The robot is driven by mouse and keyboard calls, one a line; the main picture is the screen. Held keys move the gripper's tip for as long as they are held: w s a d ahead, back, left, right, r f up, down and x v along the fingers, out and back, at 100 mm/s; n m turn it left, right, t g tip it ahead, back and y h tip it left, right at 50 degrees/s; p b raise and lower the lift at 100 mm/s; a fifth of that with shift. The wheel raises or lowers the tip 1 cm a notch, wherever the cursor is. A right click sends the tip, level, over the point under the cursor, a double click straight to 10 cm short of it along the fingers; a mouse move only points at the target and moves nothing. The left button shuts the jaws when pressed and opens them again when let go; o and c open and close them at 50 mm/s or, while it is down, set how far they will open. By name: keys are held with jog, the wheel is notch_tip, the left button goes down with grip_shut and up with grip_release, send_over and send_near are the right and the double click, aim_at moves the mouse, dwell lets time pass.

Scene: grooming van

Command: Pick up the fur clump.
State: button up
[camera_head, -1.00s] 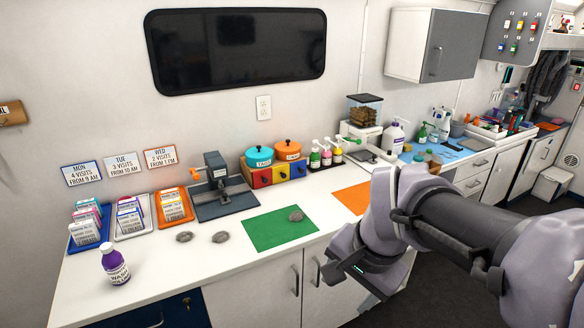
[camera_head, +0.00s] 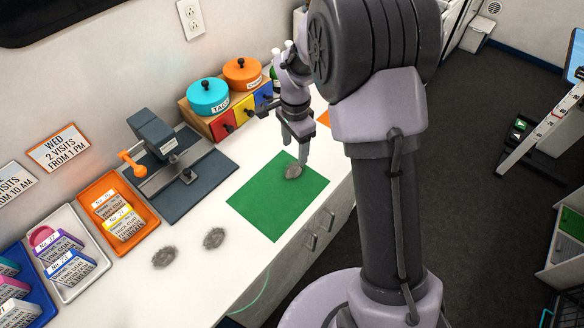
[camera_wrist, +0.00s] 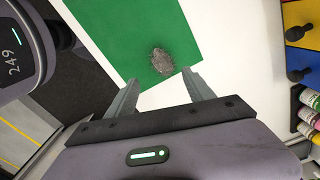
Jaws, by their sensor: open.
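Three grey fur clumps show in the head view. One fur clump (camera_head: 293,171) lies on the green mat (camera_head: 262,205), near its far right corner. Another fur clump (camera_head: 214,238) and a further fur clump (camera_head: 164,257) lie on the bare white counter left of the mat. My gripper (camera_head: 294,145) is open and points down over the mat's far right corner, close to the clump there. In the wrist view my gripper (camera_wrist: 165,88) shows both fingers apart, with the mat's fur clump (camera_wrist: 162,62) beyond the fingertips and nothing held.
A dark machine with an orange handle (camera_head: 131,161) stands behind the mat. Coloured drawers with teal (camera_head: 207,97) and orange pots (camera_head: 242,73) stand at the back. Card trays (camera_head: 118,211) are at left. The counter around the two loose clumps is clear.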

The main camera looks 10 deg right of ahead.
aim_at(294, 168)
jog(key=f+b, duration=0.1)
jog(key=f, duration=0.4)
jog(key=f+b, duration=0.1)
jog(key=f, duration=0.3)
jog(key=shift+w+f+b, duration=0.2)
jog(key=shift+f+b, duration=0.15)
jog(key=shift+b, duration=0.05)
jog(key=shift+r, duration=0.15)
grip_shut()
